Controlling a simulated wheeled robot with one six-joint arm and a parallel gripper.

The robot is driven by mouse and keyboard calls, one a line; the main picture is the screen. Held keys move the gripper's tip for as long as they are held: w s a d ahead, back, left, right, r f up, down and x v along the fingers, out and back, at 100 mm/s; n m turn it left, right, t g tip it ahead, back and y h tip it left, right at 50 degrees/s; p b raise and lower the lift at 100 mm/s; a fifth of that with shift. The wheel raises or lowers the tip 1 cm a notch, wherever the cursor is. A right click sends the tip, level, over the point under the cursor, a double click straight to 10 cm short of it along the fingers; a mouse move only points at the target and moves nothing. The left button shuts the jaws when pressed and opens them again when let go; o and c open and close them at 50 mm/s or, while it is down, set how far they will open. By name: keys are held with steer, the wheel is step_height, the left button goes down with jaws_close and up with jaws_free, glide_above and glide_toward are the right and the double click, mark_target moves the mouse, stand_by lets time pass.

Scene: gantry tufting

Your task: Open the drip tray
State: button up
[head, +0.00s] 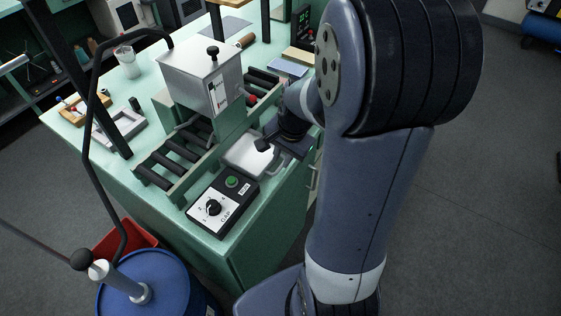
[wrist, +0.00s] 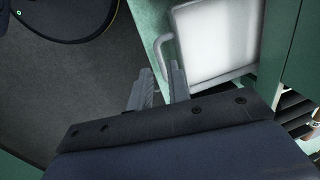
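The drip tray (head: 247,155) is a pale, shallow square tray set in the green bench beside the roller conveyor. In the wrist view the tray (wrist: 214,38) fills the upper right. Its grey loop handle (wrist: 160,52) sticks out from its left side, and it also shows in the head view (head: 283,164). My gripper (wrist: 158,72) has its two fingers apart, with the tips close to the near end of the handle. I cannot tell whether they touch it.
A control box (head: 222,202) with a knob and green button sits in front of the tray. A roller conveyor (head: 178,158) and a metal housing (head: 203,75) stand left and behind. A blue drum (head: 150,285) is at the lower left. Floor right of the bench is clear.

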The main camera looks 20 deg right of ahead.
mark_target(278, 169)
step_height(278, 169, up, 7)
steer(key=s, duration=0.1)
steer(key=shift+d, duration=0.4)
steer(key=shift+f, duration=0.15)
steer(key=f, duration=0.3)
steer(key=w+a+f, duration=0.1)
steer(key=f, duration=0.6)
steer(key=shift+w+a+f, duration=0.15)
steer(key=shift+w+f, duration=0.15)
steer(key=shift+w, duration=0.1)
steer(key=shift+s, duration=0.1)
